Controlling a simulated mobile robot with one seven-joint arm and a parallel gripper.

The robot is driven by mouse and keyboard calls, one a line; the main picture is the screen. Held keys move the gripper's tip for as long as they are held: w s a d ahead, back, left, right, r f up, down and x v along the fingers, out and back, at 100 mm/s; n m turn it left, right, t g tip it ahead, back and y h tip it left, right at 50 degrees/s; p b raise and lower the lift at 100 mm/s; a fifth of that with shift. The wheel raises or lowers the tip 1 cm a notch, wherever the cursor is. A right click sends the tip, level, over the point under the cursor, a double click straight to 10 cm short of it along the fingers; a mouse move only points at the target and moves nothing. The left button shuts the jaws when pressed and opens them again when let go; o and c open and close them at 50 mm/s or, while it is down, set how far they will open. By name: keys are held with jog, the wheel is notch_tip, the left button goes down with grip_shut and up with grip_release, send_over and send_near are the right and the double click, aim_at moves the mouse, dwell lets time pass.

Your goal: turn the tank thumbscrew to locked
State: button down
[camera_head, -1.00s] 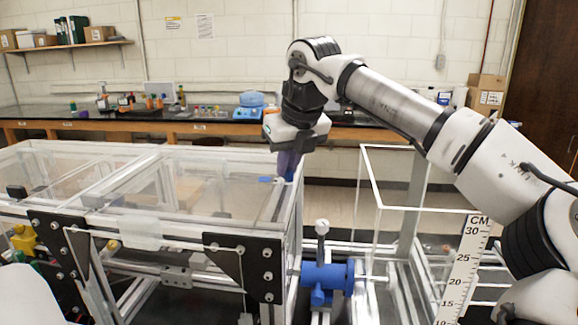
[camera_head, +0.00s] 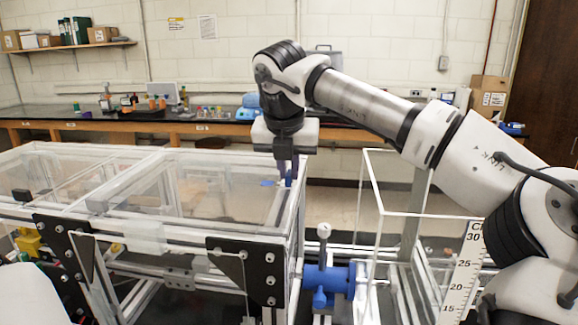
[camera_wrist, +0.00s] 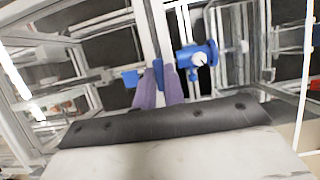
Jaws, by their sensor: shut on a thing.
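My gripper (camera_head: 286,178) points down at the right rear edge of the clear tank (camera_head: 205,235). In the wrist view, its two purple fingers (camera_wrist: 160,82) are close together, with a small blue piece (camera_wrist: 158,72) at their tips. This looks like the thumbscrew, and the fingers are shut on it. They cover much of it, so I cannot tell its turned angle. A second small blue piece (camera_wrist: 130,77) is just left of the fingertips, on the tank's edge; it also shows in the head view (camera_head: 266,183).
A blue valve (camera_head: 328,279) with a grey knob stands right of the tank and shows right of my fingers in the wrist view (camera_wrist: 195,57). A clear open box (camera_head: 420,212) and a centimetre scale (camera_head: 462,275) are further right. A cluttered bench (camera_head: 60,122) runs behind.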

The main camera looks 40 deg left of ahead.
jog(key=shift+r, duration=0.1)
dwell(0.3)
jog(key=c, duration=1.5)
grip_release()
jog(key=v, duration=1.3)
jog(key=shift+s+d+r+p, duration=0.15)
jog(key=shift+r+p, duration=0.1)
jog(key=shift+p, duration=0.15)
